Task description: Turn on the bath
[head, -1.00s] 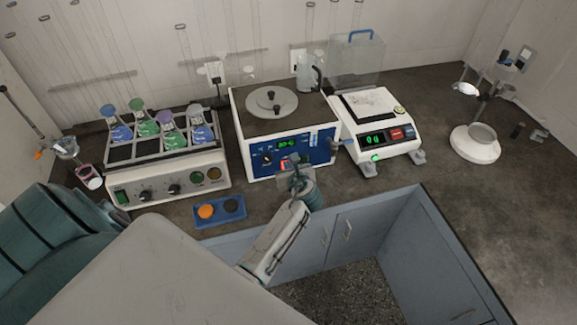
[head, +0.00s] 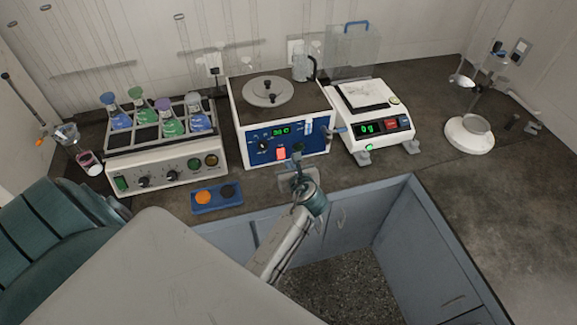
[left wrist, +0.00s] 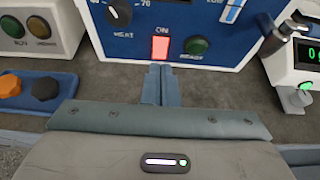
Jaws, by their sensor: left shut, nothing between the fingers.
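The bath is a white box with a blue front panel (head: 318,146) and a round lid (head: 268,91) on top. Its display (head: 281,131) is lit green. The switch (head: 281,154) glows red; in the left wrist view the switch (left wrist: 160,48) is lit under the word ON. Beside it are a dark green READY lamp (left wrist: 195,47) and the HEAT knob (left wrist: 120,13). My left gripper (head: 298,168) is shut and empty in front of the panel. In the left wrist view its fingertips (left wrist: 160,70) point at the switch, apparently just short of it. My right gripper is not in view.
A shaker (head: 165,165) with several flasks stands left of the bath. A balance (head: 377,125) stands close on the right. A blue tray (head: 217,209) with orange and black pieces lies near the counter's front edge.

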